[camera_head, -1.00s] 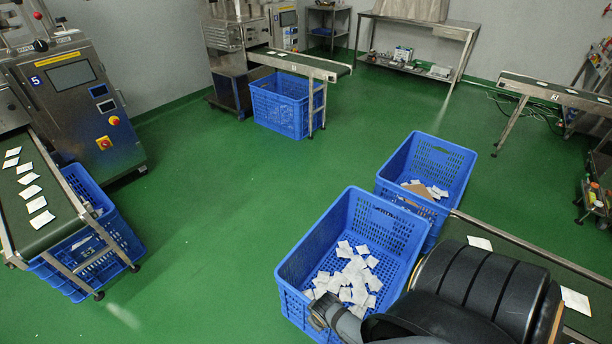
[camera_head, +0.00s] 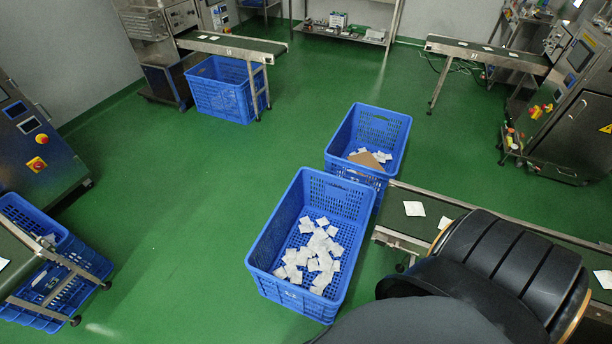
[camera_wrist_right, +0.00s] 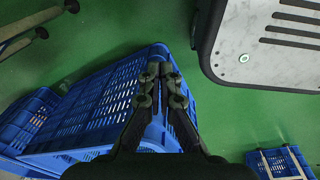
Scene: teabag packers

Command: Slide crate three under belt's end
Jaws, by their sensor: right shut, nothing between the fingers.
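A large blue crate (camera_head: 262,232) with many white teabags (camera_head: 312,255) stands on the floor in the middle of the head view. A small mark on its near end is too small to read. A second blue crate (camera_head: 340,135), with teabags and a brown piece of card (camera_head: 366,160), stands right behind it. In the right wrist view, my right gripper (camera_wrist_right: 162,70) is shut and empty, its fingertips at the side of a blue crate (camera_wrist_right: 95,90); I cannot tell whether they touch it. The head view does not show this gripper. My left gripper is not in view.
A belt (camera_head: 470,44) at the back right has clear floor under its end. A nearer belt (camera_head: 440,200) runs right of the crates. Another crate (camera_head: 215,92) stands under the back-left belt (camera_head: 235,42), and one (camera_head: 35,225) at the left edge. Green floor (camera_head: 180,200) lies open between.

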